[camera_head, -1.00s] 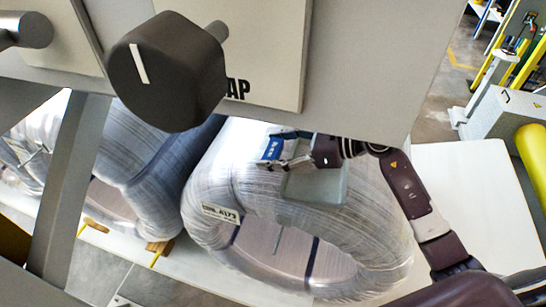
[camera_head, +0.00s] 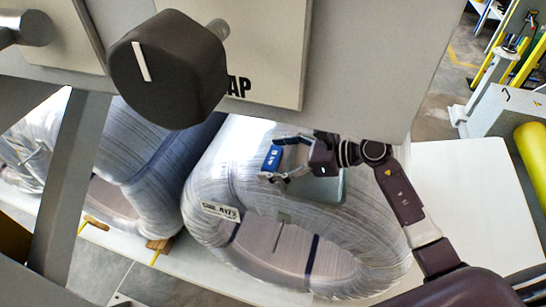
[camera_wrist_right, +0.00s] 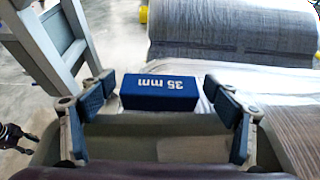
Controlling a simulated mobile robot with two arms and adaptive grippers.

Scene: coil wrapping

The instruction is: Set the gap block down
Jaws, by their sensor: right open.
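The gap block (camera_head: 271,158) is small and blue, with "35 mm" on it in the right wrist view (camera_wrist_right: 158,92). It sits over the upper part of the wrapped coil (camera_head: 205,186), just past the edge of a grey-green pad (camera_head: 328,190). I cannot tell exactly what surface it touches. My right gripper (camera_head: 280,159) is open, with one finger on each side of the block.
A grey panel with a large black knob (camera_head: 165,70) covers the top of the head view. A grey post (camera_head: 67,185) stands at left. Another wrapped coil (camera_head: 150,165) lies beside the first. A bare white surface (camera_head: 465,185) is at right.

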